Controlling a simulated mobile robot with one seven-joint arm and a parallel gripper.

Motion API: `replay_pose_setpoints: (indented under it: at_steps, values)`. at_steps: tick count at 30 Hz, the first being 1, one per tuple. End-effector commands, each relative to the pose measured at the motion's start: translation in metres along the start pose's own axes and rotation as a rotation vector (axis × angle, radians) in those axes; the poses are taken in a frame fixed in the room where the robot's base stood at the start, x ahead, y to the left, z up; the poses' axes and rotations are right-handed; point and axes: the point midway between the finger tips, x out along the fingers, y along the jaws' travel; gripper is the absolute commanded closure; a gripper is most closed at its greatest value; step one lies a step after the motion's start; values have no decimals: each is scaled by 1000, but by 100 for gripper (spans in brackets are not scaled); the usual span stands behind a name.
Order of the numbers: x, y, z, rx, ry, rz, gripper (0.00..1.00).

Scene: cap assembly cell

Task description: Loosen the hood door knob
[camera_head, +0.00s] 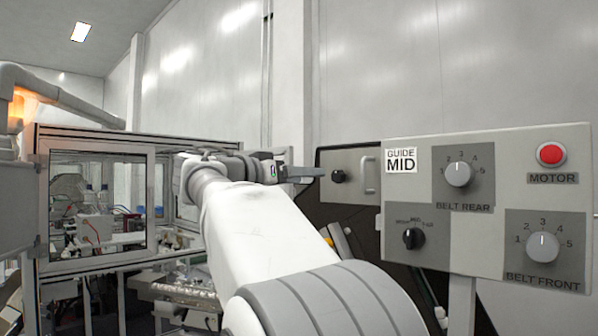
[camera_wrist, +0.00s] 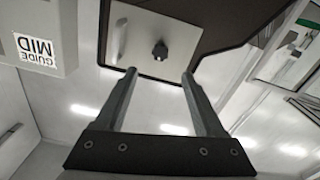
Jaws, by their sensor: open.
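The black hood door knob (camera_head: 338,176) sits on a light grey door plate (camera_head: 352,194), left of a loop handle. In the wrist view the same knob (camera_wrist: 160,51) is a small dark lobed shape on the pale plate (camera_wrist: 128,30). My gripper (camera_wrist: 159,75) is open and empty, its two fingers apart and pointing toward the plate. The knob shows between and beyond the fingertips, with no visible contact. In the head view my gripper (camera_head: 305,172) is left of the knob at about its height, with its fingers partly hard to make out.
A control panel (camera_head: 400,250) with dials, a red motor button (camera_head: 551,154) and a GUIDE MID label (camera_head: 401,160) stands close on the right. The label also shows inverted in the wrist view (camera_wrist: 36,47). A framed glass enclosure (camera_head: 95,198) is on the left.

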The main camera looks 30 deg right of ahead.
Motion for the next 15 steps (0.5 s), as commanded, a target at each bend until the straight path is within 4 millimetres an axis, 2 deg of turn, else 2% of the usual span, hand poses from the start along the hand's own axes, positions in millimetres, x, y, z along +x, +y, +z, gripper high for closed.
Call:
replay_pose_setpoints:
  at_steps: [1, 6, 12, 15]
  values:
    - [13, 2, -3, -2, -1, 6, 29]
    - [50, 2, -3, -3, -2, 5, 29]
    - [82, 1, -2, -2, -1, 2, 29]
    - [92, 0, -1, -2, -1, 1, 29]
